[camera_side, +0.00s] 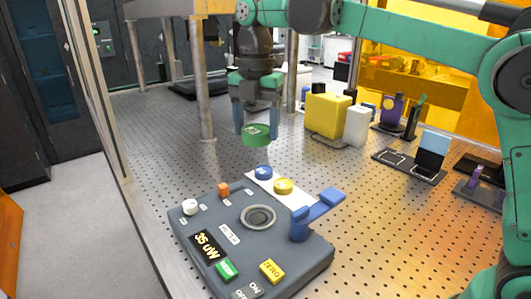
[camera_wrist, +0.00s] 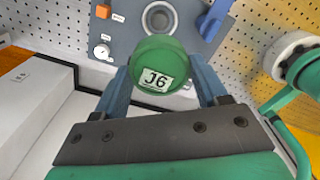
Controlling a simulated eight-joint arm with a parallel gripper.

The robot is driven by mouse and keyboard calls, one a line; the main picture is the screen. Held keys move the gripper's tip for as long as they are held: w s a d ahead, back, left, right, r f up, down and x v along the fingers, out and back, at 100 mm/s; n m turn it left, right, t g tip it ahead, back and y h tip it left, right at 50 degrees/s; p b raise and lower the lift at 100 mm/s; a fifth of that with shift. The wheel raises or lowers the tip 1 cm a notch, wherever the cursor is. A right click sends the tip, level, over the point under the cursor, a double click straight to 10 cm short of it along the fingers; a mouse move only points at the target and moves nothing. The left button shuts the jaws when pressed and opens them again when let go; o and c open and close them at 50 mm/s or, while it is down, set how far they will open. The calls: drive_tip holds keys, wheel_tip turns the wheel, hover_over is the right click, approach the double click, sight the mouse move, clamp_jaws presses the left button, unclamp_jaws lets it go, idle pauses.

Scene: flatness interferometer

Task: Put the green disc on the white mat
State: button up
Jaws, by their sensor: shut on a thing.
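My gripper (camera_side: 256,128) points down and is shut on the green disc (camera_side: 256,136), above the breadboard and apart from the mat. In the wrist view the green disc (camera_wrist: 157,66) shows a white label reading J6 between the two blue fingers. The white mat (camera_side: 299,199) lies behind the grey control box, below and nearer the camera than the disc in the side view. A blue disc (camera_side: 263,172) and a yellow disc (camera_side: 284,186) are on the mat. In the wrist view the held disc and fingers hide much of what lies below.
The grey control box (camera_side: 319,252) has buttons, a lit display, a round socket and a blue lever (camera_side: 318,211) beside the mat. A yellow block (camera_side: 326,116) and a white block (camera_side: 357,126) stand right of my gripper. A metal post (camera_side: 203,85) stands to its left.

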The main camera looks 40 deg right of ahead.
drive_tip(key=shift+r, duration=0.85)
drive_tip(key=d+f, duration=0.3)
drive_tip(key=d, duration=1)
drive_tip(key=f, duration=1)
drive_tip(key=d+f, duration=0.1)
drive_tip(key=f, duration=0.4)
drive_tip(key=shift+s+f, duration=0.15)
drive_tip(key=shift+f, duration=2.5)
drive_tip(key=shift+f, duration=0.1)
drive_tip(key=o, duration=1.4)
drive_tip(key=shift+o, duration=0.2)
